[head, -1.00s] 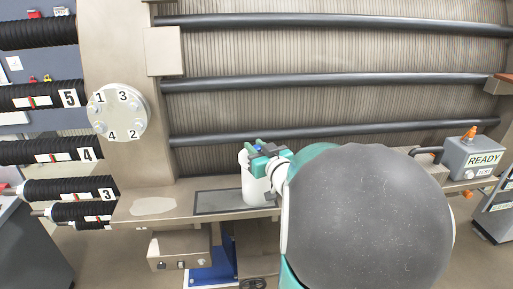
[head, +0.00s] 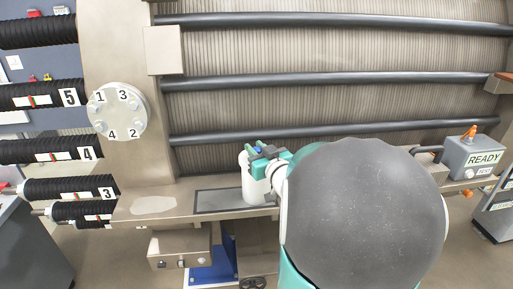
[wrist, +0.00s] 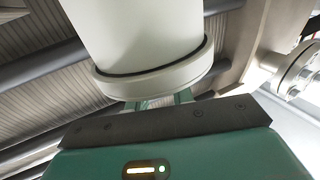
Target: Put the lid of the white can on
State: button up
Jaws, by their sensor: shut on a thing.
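The white can (head: 254,190) stands on the dark-framed mat on the ledge, in the middle of the head view. Its body also shows large in the wrist view (wrist: 140,30). The white lid (wrist: 157,80) is a wider ring at the can's end, with a thin dark line between it and the body. I cannot tell whether it is fully seated. My teal gripper (head: 258,152) is at the can's top, shut on the lid. The fingers (wrist: 150,103) show just behind the lid in the wrist view; their grip point is mostly hidden.
The mat (head: 208,202) has bare room left of the can. Long dark rods (head: 330,133) cross the stack behind. A numbered round flange (head: 118,110) is at left. A grey READY box (head: 472,155) stands on the ledge at right.

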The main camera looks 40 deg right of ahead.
jog(key=shift+f, duration=0.65)
jog(key=o, duration=1)
jog(key=shift+o, duration=0.2)
jog(key=shift+s, duration=0.1)
